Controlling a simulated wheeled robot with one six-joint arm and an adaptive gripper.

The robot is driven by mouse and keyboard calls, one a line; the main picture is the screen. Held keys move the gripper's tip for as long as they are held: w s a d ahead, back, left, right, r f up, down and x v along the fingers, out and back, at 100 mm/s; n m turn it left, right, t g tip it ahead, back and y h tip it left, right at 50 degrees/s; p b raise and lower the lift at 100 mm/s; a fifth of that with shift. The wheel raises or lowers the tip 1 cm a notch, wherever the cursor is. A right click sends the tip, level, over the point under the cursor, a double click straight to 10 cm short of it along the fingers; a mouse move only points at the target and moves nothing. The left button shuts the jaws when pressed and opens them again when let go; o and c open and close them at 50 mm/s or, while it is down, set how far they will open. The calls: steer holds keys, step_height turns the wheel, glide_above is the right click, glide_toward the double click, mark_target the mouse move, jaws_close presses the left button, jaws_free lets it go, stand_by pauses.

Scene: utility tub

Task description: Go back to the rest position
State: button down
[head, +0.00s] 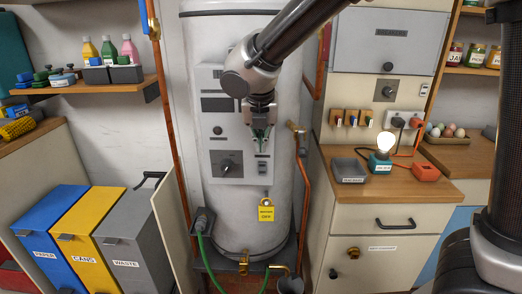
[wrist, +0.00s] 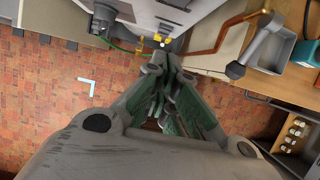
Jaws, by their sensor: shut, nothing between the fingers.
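My gripper (head: 263,138) hangs in front of the white boiler tank (head: 225,215) in the head view, pointing down, close to the tank's grey control panel (head: 228,172). In the wrist view my gripper (wrist: 160,68) has its fingers drawn together, with nothing held between them. The panel carries a dark dial (head: 228,165) left of and below the fingertips, and a small switch (head: 262,168) just below them. The gripper covers part of the panel's right side. I cannot tell whether it touches the panel.
At right a wooden counter (head: 400,185) holds a grey tray (head: 348,170) and a lit bulb (head: 384,142). Blue, yellow and grey bins (head: 130,245) stand at left. Brick floor (wrist: 50,110) lies open.

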steer(key=shift+r, duration=0.1)
stand_by(0.3)
steer(key=s+d+r+m, duration=0.2)
steer(key=s+d+m, duration=0.5)
steer(key=d+m, duration=0.5)
steer(key=s+d+r+m, duration=0.1)
steer(key=s+d+m, duration=0.6)
steer(key=d+m, duration=0.4)
steer(key=s+d+r+m, duration=0.2)
steer(key=s+d+m, duration=0.5)
steer(key=d+m, duration=0.5)
steer(key=shift+s+d+r+m, duration=0.3)
steer(key=shift+d+r, duration=0.05)
steer(key=shift+d, duration=0.15)
